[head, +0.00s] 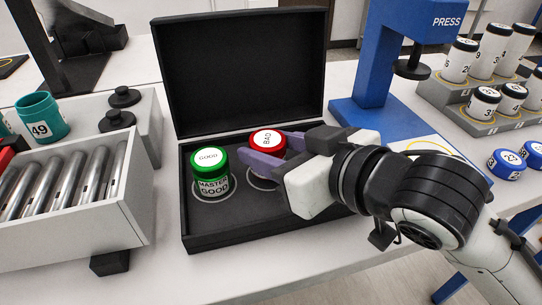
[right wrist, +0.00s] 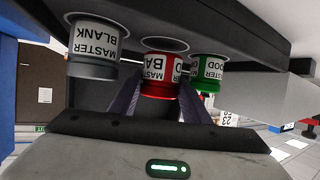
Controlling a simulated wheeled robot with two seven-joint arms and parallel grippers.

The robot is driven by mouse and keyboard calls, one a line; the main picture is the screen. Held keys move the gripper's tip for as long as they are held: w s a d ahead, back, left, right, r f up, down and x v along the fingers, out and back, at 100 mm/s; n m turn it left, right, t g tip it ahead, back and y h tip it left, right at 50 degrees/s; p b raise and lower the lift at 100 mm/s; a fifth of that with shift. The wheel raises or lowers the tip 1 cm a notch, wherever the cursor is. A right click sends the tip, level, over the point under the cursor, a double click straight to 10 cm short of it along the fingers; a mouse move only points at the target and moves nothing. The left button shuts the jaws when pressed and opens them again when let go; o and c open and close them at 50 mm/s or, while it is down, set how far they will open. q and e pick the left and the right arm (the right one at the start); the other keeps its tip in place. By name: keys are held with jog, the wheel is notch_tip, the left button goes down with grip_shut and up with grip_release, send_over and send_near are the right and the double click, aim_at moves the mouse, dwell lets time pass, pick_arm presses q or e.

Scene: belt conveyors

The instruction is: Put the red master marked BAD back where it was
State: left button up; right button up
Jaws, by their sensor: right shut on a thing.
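The red master marked BAD (head: 267,141) is between the purple fingers of my right gripper (head: 262,155), over the open black case. Its red body and label also show in the right wrist view (right wrist: 158,72), where the picture is upside down. My right gripper (right wrist: 157,98) is shut on it. A white seat ring (head: 262,183) shows below it. The master looks upright and close over that ring; whether it touches the case floor is hard to tell. My left gripper is not in view.
The green master marked GOOD (head: 210,172) stands in its ring at left in the black case (head: 215,240). The master marked BLANK (right wrist: 95,50) stands on the other side, hidden by my arm in the head view. The case lid (head: 240,70) is up behind. A blue press (head: 385,90) stands right.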

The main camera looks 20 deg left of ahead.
jog(key=shift+f, duration=0.65)
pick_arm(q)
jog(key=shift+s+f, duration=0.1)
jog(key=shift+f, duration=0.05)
pick_arm(e)
jog(key=shift+r, duration=0.1)
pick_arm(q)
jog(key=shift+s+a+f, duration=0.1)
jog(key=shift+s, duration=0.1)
pick_arm(e)
jog(key=o, duration=1.1)
jog(key=shift+f, duration=0.25)
jog(key=shift+c, duration=0.2)
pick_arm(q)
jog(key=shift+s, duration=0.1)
pick_arm(e)
jog(key=shift+r, duration=0.15)
